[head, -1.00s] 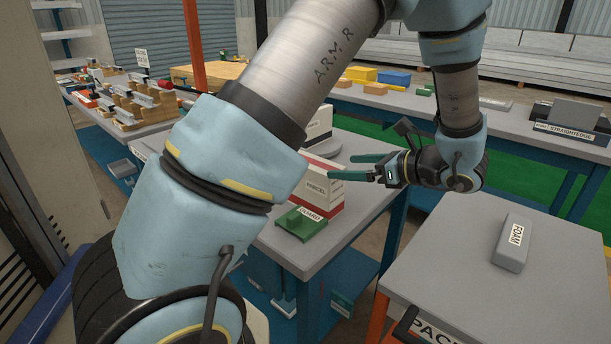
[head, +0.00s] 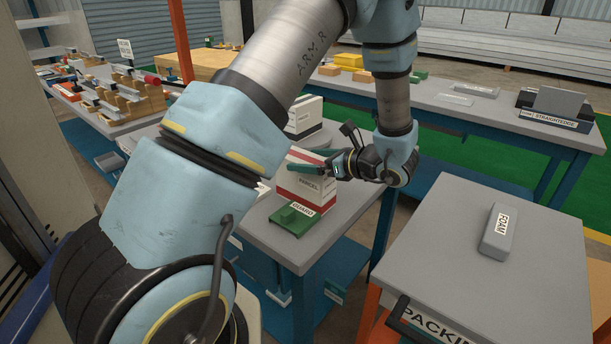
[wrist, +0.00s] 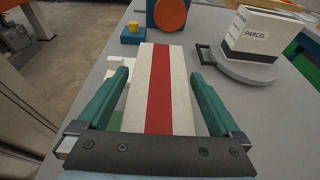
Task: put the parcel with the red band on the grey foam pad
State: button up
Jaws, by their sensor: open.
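The parcel with the red band (head: 317,194) stands upright on the grey bench, white with a PARCEL label. In the wrist view its white top with a red stripe (wrist: 160,90) fills the middle. My gripper (head: 307,160) is open at the parcel's upper part; in the wrist view its green fingers lie along both sides of the parcel top. I cannot tell how far down they reach or whether they touch it. The grey foam pad (head: 497,240), labelled FOAM, lies on the packing table (head: 440,260) at the right, with nothing on it.
A green guard (head: 297,217) lies directly in front of the parcel. Another parcel (head: 303,118) stands behind it, on a round grey plate with a handle (wrist: 240,67). An orange disc on a blue block (wrist: 171,14) is farther off. A floor gap separates the bench and packing table.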

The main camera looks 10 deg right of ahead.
jog(key=shift+w+a+f, duration=0.15)
jog(key=shift+w+a, duration=0.2)
jog(key=shift+w, duration=0.05)
grip_shut()
dwell(0.6)
